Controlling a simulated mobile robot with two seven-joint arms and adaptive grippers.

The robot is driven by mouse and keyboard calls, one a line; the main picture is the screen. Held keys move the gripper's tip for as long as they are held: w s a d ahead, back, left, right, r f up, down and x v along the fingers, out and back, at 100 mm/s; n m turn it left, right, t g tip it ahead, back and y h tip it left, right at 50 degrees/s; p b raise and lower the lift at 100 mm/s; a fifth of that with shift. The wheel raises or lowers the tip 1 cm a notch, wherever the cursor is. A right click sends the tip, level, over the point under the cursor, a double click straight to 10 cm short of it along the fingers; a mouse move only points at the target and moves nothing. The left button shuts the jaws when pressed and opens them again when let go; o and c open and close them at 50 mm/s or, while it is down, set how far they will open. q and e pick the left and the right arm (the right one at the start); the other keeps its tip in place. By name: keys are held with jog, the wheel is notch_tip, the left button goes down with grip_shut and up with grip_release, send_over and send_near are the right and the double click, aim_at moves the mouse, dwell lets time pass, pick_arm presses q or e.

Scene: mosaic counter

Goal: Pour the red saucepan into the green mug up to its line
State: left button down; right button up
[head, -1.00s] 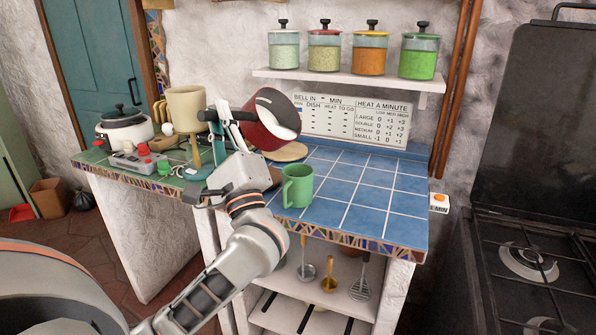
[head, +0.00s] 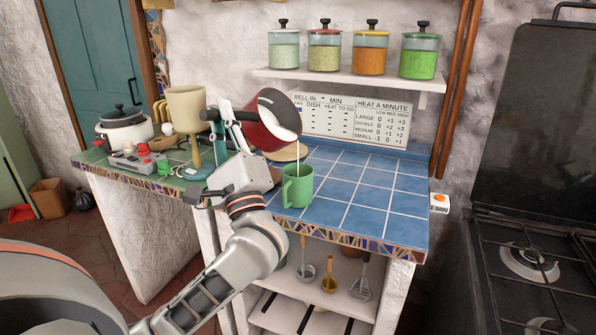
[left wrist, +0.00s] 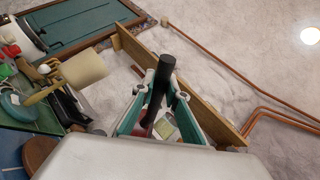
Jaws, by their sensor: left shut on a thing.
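The red saucepan (head: 262,134) is tilted to the right above the green mug (head: 298,186) in the head view, with white liquid showing inside it. A thin white stream (head: 299,152) falls from its lip to the mug's mouth. The mug stands upright on the blue tiles; its line and inside level cannot be seen. My left gripper (head: 228,116) is shut on the saucepan's dark handle, which also shows between the fingers in the left wrist view (left wrist: 160,85). My right gripper is not in view.
A round wooden board (head: 288,153) lies behind the mug. Left of my gripper are a beige vessel on a stand (head: 187,108), a white pot (head: 124,127) and a grey control box (head: 138,161). Blue tiles right of the mug are clear. A jar shelf (head: 350,77) hangs above.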

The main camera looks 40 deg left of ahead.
pick_arm(q)
jog(key=shift+d+r, duration=0.1)
dwell(0.3)
jog(key=shift+s, duration=0.1)
jog(key=shift+a, duration=0.55)
jog(key=shift+s+a, duration=0.15)
jog(key=shift+a, duration=0.1)
dwell(1.6)
jog(key=shift+w+d+m+t+b, duration=0.3)
jog(key=shift+d+m+t+b, duration=0.15)
jog(key=shift+d+m+t, duration=0.3)
dwell(4.0)
